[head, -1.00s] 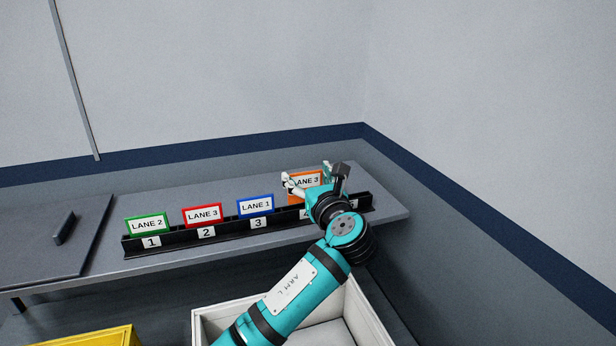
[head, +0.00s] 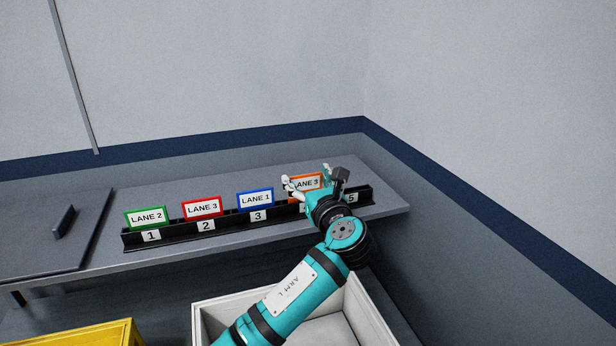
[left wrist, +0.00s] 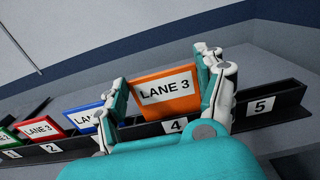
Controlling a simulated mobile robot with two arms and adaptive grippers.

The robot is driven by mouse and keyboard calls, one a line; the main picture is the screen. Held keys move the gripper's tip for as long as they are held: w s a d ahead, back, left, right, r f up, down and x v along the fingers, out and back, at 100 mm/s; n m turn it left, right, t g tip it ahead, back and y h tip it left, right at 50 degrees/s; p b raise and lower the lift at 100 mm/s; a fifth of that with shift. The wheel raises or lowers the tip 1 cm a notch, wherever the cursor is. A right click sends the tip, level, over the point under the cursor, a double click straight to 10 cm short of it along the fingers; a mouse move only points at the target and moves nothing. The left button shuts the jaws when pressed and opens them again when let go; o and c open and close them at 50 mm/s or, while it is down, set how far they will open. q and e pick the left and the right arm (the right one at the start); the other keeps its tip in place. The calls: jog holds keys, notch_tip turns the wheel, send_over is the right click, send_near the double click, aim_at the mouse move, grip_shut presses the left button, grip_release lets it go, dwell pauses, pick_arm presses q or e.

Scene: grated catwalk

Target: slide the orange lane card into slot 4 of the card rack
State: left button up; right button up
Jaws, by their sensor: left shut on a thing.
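The orange lane card (left wrist: 168,92), marked LANE 3, stands upright between the fingers of my left gripper (left wrist: 165,82) in the left wrist view. That gripper is shut on the card's side edges. In the head view the card (head: 307,181) shows partly behind my left gripper (head: 311,184), at the right part of the black card rack (head: 180,240). The card's lower edge is right at the rack above the label 4 (left wrist: 175,126); how deep it sits in slot 4 I cannot tell. My right gripper is not in view.
Slots 1 to 3 hold a green card (head: 147,217), a red card (head: 202,208) and a blue card (head: 255,201). Slot 5 (left wrist: 262,105) is empty. The rack stands on a grey table (head: 230,185) near a wall. A white crate (head: 210,312) and a yellow box (head: 90,340) are in front.

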pick_arm(q)
jog(key=shift+f, duration=0.75)
jog(key=o, duration=1.1)
jog(key=shift+o, duration=0.3)
jog(key=shift+r, duration=0.1)
notch_tip(320, 180, up, 8)
jog(key=p, duration=0.6)
jog(key=shift+p, duration=0.4)
